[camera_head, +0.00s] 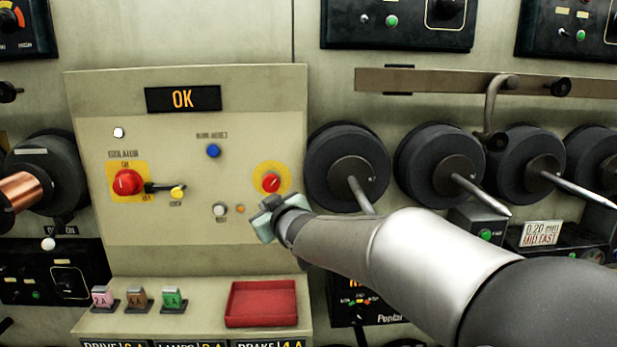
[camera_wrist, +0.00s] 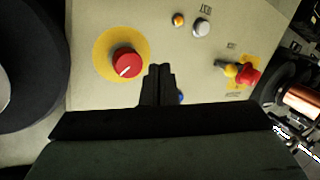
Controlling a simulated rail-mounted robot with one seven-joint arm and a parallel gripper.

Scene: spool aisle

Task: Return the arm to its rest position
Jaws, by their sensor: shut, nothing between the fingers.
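My arm reaches in from the lower right in the head view. My gripper (camera_head: 266,215) is in front of the right part of the beige control panel (camera_head: 120,235), just below the red knob on a yellow disc (camera_head: 271,183). In the wrist view my gripper (camera_wrist: 159,70) is shut and empty, its two fingers together. The red knob (camera_wrist: 127,63) shows beside the fingertips, apart from them. The gripper's far side and the distance to the panel cannot be told exactly.
The panel carries an OK display (camera_head: 183,98), a red isolator knob (camera_head: 127,182), a blue button (camera_head: 213,151) and a white button (camera_head: 220,210). Below are a red tray (camera_head: 262,304) and coloured fuses (camera_head: 138,299). Dark spools with protruding spindles (camera_head: 346,168) stand right, near my arm.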

